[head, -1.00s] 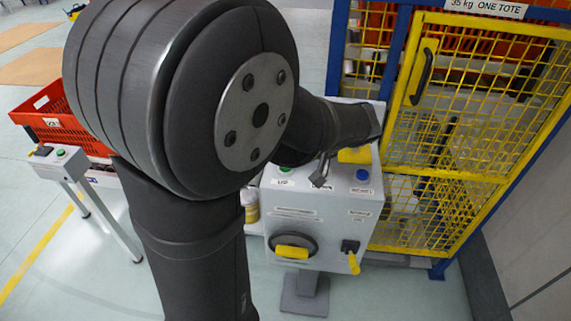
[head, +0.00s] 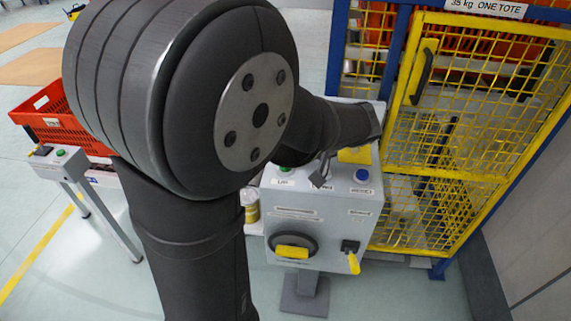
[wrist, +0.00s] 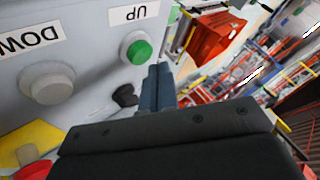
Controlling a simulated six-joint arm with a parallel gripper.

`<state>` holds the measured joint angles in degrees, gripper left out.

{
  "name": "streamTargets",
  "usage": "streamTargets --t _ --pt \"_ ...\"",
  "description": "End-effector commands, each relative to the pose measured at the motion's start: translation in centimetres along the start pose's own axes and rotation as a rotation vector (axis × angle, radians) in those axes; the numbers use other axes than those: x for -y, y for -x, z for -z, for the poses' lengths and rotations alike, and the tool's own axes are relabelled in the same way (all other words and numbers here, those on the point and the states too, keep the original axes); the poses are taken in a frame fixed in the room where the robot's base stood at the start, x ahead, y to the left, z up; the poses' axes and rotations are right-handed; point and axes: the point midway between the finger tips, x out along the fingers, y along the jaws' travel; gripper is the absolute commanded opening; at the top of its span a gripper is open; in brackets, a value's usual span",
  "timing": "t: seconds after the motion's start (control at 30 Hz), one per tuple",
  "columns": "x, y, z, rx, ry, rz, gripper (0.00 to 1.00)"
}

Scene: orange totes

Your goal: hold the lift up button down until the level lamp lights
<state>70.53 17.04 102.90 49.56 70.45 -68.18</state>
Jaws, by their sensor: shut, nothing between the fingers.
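The control box (head: 320,225) stands in front of the yellow mesh gate. Its green button (head: 285,168), by a label reading UP, sits near the top left; in the wrist view the green button (wrist: 138,50) is large and clear. My gripper (head: 320,180) is over the box top, right of the green button. In the wrist view my shut, empty fingers (wrist: 157,72) end close beside the green button; I cannot tell whether they touch anything. A grey button (wrist: 48,85) is by the DOWN label. I cannot make out a lit level lamp.
The box also bears a blue button (head: 362,174), a yellow-handled rotary knob (head: 293,252) and a yellow lever (head: 353,262). A dark knob (wrist: 125,95) sits near my fingers. The mesh gate (head: 480,130) is close on the right. A red tote (head: 60,120) is at left.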

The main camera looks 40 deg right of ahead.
Motion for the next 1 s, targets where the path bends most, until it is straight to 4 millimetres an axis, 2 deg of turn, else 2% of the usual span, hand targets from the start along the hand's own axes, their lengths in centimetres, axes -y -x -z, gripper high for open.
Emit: streamTargets --t 1.0 --pt "-0.45 -0.63 -0.46 0.000 0.000 0.000 0.00"
